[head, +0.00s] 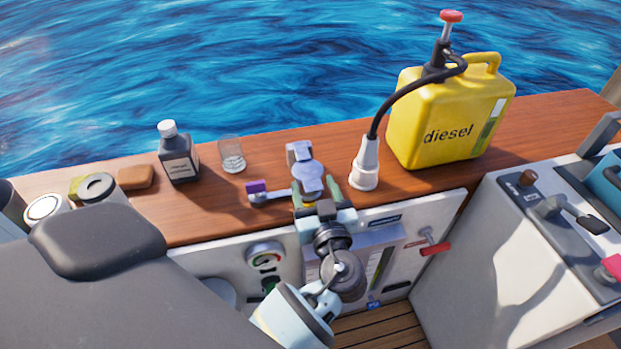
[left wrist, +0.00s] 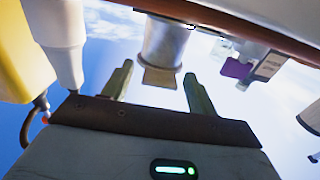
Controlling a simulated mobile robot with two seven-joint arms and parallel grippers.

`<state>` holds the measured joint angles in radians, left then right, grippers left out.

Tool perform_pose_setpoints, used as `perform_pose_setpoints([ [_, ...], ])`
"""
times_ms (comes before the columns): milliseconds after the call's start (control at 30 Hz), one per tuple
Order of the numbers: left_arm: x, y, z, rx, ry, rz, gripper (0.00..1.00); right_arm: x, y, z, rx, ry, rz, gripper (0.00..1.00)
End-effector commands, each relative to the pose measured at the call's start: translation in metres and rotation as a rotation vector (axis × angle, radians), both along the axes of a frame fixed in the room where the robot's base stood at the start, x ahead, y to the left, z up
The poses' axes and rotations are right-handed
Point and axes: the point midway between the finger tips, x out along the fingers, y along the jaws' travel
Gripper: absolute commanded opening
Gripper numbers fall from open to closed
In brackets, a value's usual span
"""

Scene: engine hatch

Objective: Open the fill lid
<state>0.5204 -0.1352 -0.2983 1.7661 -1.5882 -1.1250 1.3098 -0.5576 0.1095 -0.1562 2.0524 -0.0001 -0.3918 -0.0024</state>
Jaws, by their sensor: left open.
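A small metal filler fitting (head: 308,178) with a round, pale top stands near the front edge of the wooden deck, with an upright metal part (head: 299,151) behind it. I cannot tell clearly which part is the lid. My left gripper (head: 318,192) is at the front of this fitting, open, and partly hides its base. In the left wrist view my left gripper (left wrist: 158,78) has its two fingers apart. The metal cylinder (left wrist: 165,42) with a tan tab shows between the fingertips, with no clear contact. My right gripper is not in view.
A purple-handled tool (head: 257,187) lies left of the fitting. A white nozzle (head: 365,165) stands close on the right, joined by a black hose to the yellow diesel can (head: 445,115). A glass (head: 231,155) and dark bottle (head: 178,155) stand to the left. A red-handled lever (head: 435,247) juts out below.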

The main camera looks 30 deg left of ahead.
Motion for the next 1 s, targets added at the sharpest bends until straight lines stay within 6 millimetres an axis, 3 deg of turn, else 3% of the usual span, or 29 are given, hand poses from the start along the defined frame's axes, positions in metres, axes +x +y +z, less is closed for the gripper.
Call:
perform_pose_setpoints([
  [433,-0.0019,-0.0024,-0.0001,0.000,0.000,0.001,0.58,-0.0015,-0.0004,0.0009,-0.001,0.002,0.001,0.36],
  [867,-0.0013,-0.0015,0.0005,0.001,-0.002,0.002,0.02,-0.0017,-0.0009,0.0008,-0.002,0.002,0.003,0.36],
  [1000,-0.0009,-0.0008,0.0011,0.002,-0.003,0.002,0.00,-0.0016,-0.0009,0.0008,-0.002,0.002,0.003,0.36],
])
